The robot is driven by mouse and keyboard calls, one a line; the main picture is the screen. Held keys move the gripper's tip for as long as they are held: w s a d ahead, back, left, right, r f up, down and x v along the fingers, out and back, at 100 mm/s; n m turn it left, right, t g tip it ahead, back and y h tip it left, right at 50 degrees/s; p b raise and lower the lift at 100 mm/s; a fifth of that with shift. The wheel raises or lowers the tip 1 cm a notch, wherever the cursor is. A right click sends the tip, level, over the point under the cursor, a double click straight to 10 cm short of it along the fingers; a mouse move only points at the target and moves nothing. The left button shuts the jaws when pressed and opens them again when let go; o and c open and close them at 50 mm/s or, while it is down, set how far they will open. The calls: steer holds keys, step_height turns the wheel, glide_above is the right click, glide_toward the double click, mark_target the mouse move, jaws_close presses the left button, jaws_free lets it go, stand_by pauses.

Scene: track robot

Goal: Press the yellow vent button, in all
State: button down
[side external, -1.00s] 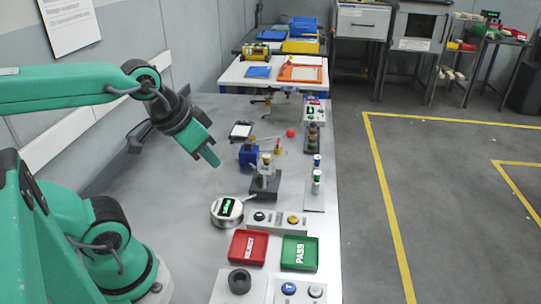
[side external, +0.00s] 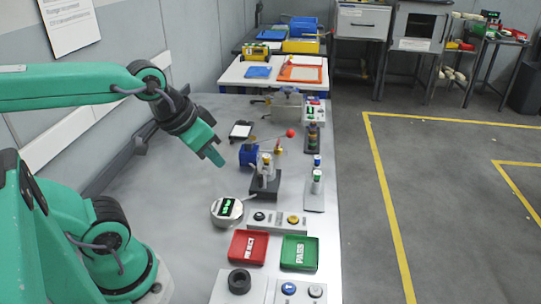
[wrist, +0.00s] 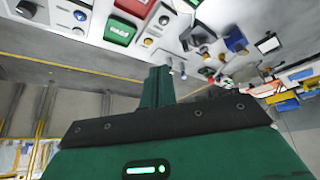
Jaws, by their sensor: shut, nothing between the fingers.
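The yellow button (side external: 293,219) sits on a pale two-button panel (side external: 276,228), to the right of a black button (side external: 259,216). In the wrist view the yellow button (wrist: 148,41) is small, near the top, beside the green PASS tray (wrist: 120,28). My gripper (side external: 217,160) is shut and empty. It hangs tilted in the air over the left-middle of the bench, up and left of the panel in the side view, and touches nothing. In the wrist view my gripper's fingers (wrist: 161,72) point up the picture.
A round device with a green display (side external: 227,211) stands left of the panel. A red REJECT tray (side external: 248,247) and a green PASS tray (side external: 300,253) lie in front. A dark stand with a vial (side external: 265,183) rises behind the panel. The bench's left side is clear.

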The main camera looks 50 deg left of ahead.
steer(key=w+d+f+n, duration=0.2)
steer(key=w+f+n, duration=0.1)
steer(key=w, duration=0.5)
steer(key=n+t+h, duration=0.1)
steer(key=n+t, duration=0.1)
steer(key=n, duration=0.3)
glide_above(291, 220)
step_height(291, 220, down, 8)
steer(key=shift+f, duration=0.15)
steer(key=shift+w, duration=0.1)
steer(key=shift+f, duration=0.15)
steer(key=shift+f, duration=4.25)
steer(key=shift+f, duration=0.15)
steer(key=shift+a+f, duration=0.1)
steer(key=shift+f, duration=0.2)
